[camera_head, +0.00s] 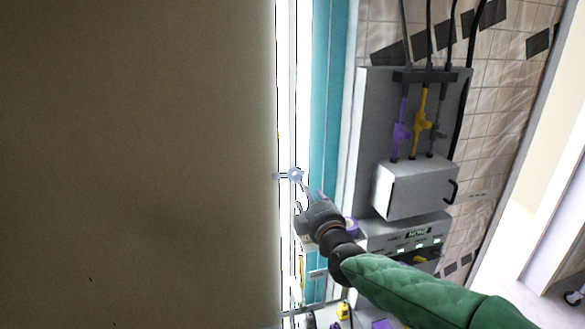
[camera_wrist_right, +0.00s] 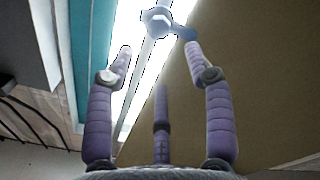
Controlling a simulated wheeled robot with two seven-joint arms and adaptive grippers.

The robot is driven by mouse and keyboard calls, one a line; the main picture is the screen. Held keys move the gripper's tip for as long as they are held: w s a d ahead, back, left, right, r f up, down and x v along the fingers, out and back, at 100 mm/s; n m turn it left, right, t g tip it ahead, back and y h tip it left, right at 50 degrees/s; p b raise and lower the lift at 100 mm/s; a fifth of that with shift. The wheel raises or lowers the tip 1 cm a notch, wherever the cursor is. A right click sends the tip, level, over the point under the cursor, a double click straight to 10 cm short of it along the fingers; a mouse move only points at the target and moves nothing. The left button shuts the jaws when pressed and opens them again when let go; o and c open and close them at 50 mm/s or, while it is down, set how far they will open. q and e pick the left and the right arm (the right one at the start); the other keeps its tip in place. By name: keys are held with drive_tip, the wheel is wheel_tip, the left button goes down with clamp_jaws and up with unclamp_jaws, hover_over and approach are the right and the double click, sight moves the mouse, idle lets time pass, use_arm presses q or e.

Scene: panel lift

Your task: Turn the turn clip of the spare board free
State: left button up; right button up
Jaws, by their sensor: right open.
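The large brown board (camera_head: 140,165) fills the left of the head view; its edge also shows in the right wrist view (camera_wrist_right: 240,80). The small grey-blue turn clip (camera_head: 293,176) sits at the board's right edge, its tab pointing left over that edge. In the right wrist view the clip (camera_wrist_right: 158,22) shows a round hub with its tab reaching right onto the board. My right gripper (camera_head: 304,198) is just below the clip; its purple fingers (camera_wrist_right: 158,50) are open and apart, with nothing between them. The clip lies beyond the fingertips. My left gripper is not in view.
A bright white strip and a teal panel (camera_head: 325,95) run beside the board. Right of them stands a grey cabinet (camera_head: 405,190) with purple and yellow levers, cables above and a lit device (camera_head: 415,236) below. A tiled wall and an opening lie farther right.

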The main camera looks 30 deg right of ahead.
sight(298, 179)
drive_tip(key=p+x, duration=0.1)
drive_tip(key=x, duration=0.9)
drive_tip(key=shift+w, duration=0.3)
drive_tip(key=shift+s, duration=0.1)
clamp_jaws()
